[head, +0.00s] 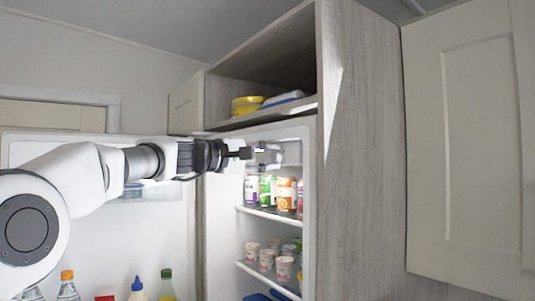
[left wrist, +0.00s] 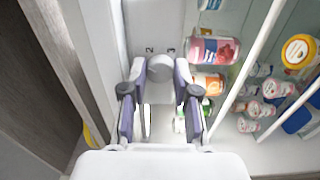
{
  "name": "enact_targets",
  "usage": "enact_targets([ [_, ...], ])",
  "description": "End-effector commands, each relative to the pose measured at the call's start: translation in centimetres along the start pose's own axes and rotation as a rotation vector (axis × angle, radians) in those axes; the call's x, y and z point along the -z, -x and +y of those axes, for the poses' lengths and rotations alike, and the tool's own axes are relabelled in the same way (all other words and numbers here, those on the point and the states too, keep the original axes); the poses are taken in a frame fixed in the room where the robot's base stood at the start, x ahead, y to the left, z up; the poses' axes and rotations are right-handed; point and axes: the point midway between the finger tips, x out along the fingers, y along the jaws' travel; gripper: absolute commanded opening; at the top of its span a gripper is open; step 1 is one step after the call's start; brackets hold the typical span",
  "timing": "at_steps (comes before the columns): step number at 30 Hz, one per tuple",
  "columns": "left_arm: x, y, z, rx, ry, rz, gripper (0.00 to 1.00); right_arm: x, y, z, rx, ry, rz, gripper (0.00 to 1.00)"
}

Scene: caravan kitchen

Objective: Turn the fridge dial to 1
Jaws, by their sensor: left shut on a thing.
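The fridge dial (left wrist: 160,66) is a round, pale knob on the fridge's inner wall. The numbers 2 and 3 show on the wall just beyond it; I cannot see a 1, and the dial's pointer is not clear. My left gripper (left wrist: 160,72) is shut on the dial, one fingertip on each side. In the head view my left gripper (head: 262,155) reaches into the top of the open fridge (head: 310,150), and I cannot make out the dial there. My right gripper is in neither view.
Jars and cans (head: 286,193) stand on the upper shelf below the gripper, with yogurt cups (head: 284,267) on a lower shelf. The open fridge door (head: 110,240) holds bottles at the left. A cubby above holds a yellow container (head: 246,105).

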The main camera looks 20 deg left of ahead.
Motion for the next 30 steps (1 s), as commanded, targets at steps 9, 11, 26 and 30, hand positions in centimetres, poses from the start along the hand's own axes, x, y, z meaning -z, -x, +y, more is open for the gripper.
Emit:
enact_targets([
  [9, 0.0, 0.1, 0.6, -0.005, 0.285, 0.002, 0.00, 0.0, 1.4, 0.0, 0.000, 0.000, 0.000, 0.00],
  [11, 0.1, 0.1, 0.6, -0.006, 0.331, 0.002, 0.00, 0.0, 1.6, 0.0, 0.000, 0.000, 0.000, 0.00],
  [26, 0.1, 0.1, 0.5, -0.007, 0.541, 0.001, 0.00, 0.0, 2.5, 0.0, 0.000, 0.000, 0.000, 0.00],
  [30, 0.1, 0.1, 0.5, -0.007, 0.549, 0.001, 0.00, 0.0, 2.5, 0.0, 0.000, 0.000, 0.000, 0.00],
])
